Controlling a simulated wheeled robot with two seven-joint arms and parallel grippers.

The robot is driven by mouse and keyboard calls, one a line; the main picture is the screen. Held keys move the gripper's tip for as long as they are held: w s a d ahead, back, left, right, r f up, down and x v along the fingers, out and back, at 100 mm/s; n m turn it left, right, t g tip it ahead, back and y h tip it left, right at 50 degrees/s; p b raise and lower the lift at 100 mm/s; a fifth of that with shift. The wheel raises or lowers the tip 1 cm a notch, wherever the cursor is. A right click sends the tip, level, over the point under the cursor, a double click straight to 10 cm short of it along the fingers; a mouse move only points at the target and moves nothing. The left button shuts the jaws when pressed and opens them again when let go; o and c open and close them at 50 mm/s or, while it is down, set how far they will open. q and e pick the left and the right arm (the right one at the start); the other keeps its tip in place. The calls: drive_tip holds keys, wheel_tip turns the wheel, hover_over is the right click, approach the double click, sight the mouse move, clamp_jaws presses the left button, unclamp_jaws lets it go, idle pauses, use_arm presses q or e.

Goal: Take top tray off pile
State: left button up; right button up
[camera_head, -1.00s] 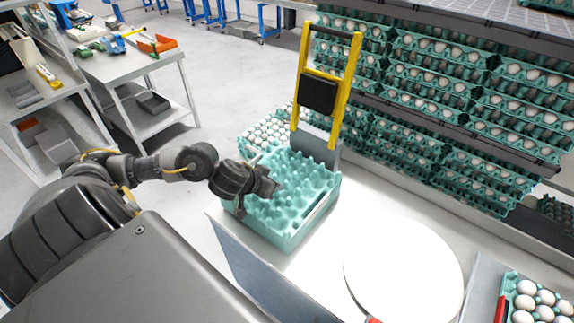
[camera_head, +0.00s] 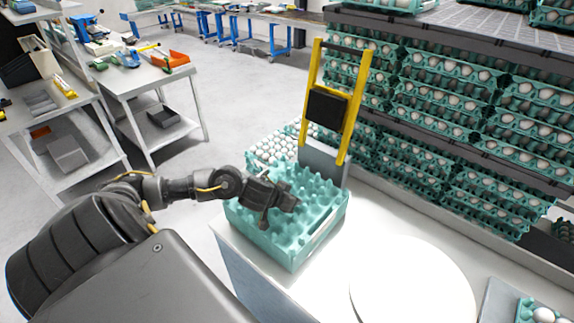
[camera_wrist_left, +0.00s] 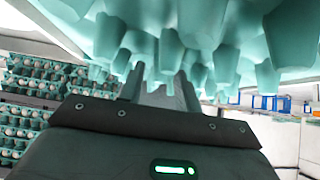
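The pile of teal egg trays (camera_head: 318,240) stands on the white table, with an empty tray of raised cups on top. In the left wrist view, teal cups of the tray (camera_wrist_left: 215,35) fill the top of the picture, close to the gripper fingers (camera_wrist_left: 162,92). My right gripper is out of view.
A yellow frame with a black panel (camera_head: 327,108) stands right behind the pile. Trays of white eggs (camera_head: 283,150) sit beside it. Racks of egg trays (camera_head: 440,90) line the right.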

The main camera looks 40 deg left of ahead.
use_arm(q)
drive_tip(key=x, duration=0.3)
drive_tip(key=shift+w+f, duration=0.1)
drive_tip(key=shift+w, duration=0.05)
drive_tip(key=shift+c, duration=0.3)
drive_tip(key=shift+s, duration=0.2)
clamp_jaws()
